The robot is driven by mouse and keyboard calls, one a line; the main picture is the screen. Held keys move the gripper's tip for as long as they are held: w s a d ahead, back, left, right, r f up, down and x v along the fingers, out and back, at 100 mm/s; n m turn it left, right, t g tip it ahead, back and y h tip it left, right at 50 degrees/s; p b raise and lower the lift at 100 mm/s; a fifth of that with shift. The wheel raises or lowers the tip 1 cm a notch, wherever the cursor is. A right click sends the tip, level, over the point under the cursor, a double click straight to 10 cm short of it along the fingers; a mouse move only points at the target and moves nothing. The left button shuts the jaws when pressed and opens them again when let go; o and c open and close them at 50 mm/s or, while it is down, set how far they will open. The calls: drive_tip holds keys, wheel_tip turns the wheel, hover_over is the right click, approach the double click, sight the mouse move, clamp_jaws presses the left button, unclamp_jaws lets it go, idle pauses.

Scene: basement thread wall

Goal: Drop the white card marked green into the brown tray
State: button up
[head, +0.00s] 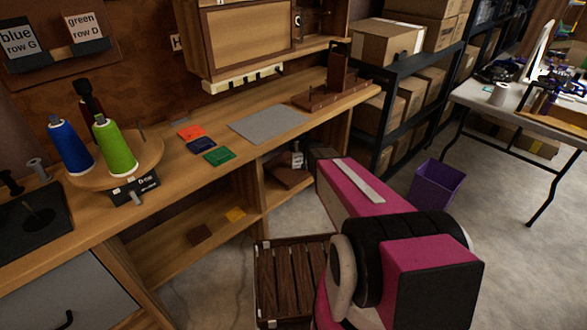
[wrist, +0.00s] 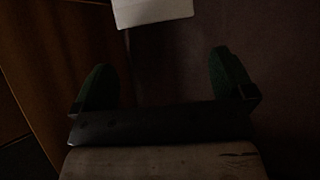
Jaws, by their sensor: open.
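A white card marked "green row D" (head: 82,30) stands in a dark holder on the wall board at the upper left. A brown tray-like thing (head: 287,177) lies in the open compartment under the workbench, with a small white piece (head: 297,160) at its back; I cannot read any mark on it. My gripper (wrist: 160,68) is open in the wrist view, with nothing between its fingers. Beyond the fingertips, at the top, is a plain white piece (wrist: 150,11) against a dark brown surface. My gripper cannot be made out in the head view.
Thread cones (head: 116,149) and a grey mat (head: 268,123) are on the workbench (head: 222,110). A slatted crate (head: 268,285) and a purple bin (head: 437,187) stand on the floor.

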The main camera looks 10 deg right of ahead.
drive_tip(key=a+v, duration=0.1)
drive_tip(key=v, duration=0.9)
drive_tip(key=shift+d, duration=0.5)
drive_tip(key=shift+s+r, duration=0.15)
